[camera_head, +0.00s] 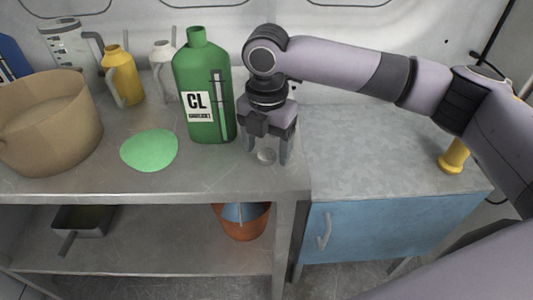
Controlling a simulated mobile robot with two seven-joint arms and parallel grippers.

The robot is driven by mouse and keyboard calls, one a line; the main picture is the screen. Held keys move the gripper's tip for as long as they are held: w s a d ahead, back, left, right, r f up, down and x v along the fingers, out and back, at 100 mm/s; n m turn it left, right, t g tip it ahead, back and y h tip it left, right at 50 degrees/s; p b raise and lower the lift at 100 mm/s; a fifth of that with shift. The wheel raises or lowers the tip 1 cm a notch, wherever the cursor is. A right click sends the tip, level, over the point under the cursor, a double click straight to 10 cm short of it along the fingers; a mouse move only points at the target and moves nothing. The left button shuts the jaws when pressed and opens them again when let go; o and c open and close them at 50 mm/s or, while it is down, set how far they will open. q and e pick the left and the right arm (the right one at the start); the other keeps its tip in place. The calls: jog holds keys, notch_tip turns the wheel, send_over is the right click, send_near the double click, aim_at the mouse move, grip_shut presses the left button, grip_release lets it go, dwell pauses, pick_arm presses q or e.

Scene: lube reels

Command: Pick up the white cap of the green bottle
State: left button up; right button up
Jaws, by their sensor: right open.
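The green bottle (204,95) stands upright on the metal table, with a label reading "CL" and an open, uncapped neck. A small white cap (266,156) lies on the table to the right of the bottle, close to the front edge. My right gripper (268,155) points down over the cap, its two fingers apart on either side of it. I cannot tell whether a finger touches the cap. My left gripper is not in view.
A flat green disc (149,150) lies left of the bottle. A brown pot (50,125), a yellow jug (122,78) and pale jugs stand behind and left. A blue cabinet (390,228) adjoins at right, with a yellow object (454,157) on top. An orange bucket (243,222) sits below.

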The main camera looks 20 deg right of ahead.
jog(key=shift+f, duration=0.35)
jog(key=c, duration=1.1)
jog(key=shift+r, duration=0.15)
